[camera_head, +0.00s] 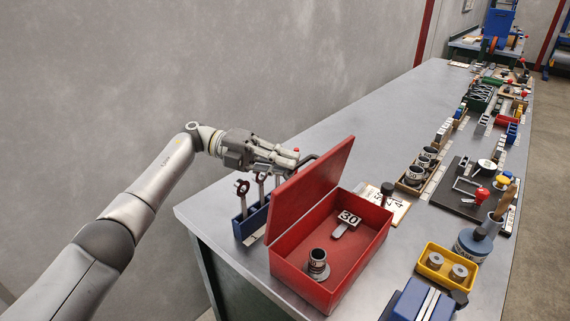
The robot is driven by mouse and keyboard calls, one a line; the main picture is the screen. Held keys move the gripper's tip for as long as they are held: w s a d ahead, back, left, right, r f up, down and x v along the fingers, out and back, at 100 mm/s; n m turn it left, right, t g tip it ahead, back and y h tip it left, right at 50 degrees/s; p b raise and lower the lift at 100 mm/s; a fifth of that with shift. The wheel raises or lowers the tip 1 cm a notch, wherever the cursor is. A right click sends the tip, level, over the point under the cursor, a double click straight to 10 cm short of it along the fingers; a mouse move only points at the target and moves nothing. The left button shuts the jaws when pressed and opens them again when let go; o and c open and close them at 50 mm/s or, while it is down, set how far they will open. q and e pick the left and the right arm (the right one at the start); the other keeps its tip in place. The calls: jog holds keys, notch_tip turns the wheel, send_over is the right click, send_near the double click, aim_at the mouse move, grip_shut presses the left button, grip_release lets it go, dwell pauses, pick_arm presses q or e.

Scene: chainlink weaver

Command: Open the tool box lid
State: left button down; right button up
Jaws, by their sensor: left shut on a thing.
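The red tool box (340,280) stands on the near part of the bench. Its lid (312,190) is raised, standing steeply up from the box's left edge, and the inside is in plain view. My right gripper is out of view.
A blue rack (248,224) with upright tools stands close behind the lid. A yellow tray (447,267) and a blue box (415,302) stand right of it. The bench's left far strip is clear.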

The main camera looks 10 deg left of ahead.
pick_arm(q)
jog(key=shift+f, duration=0.45)
jog(key=c, duration=1.5)
grip_release()
jog(key=shift+r, duration=0.2)
jog(key=shift+w+a, duration=0.1)
jog(key=shift+a, duration=0.2)
jog(key=a, duration=0.4)
jog(key=w+a, duration=0.1)
jog(key=a, duration=0.1)
jog(key=shift+a+r, duration=0.35)
jog(key=shift+a, duration=0.05)
jog(key=shift+s+f, duration=0.1)
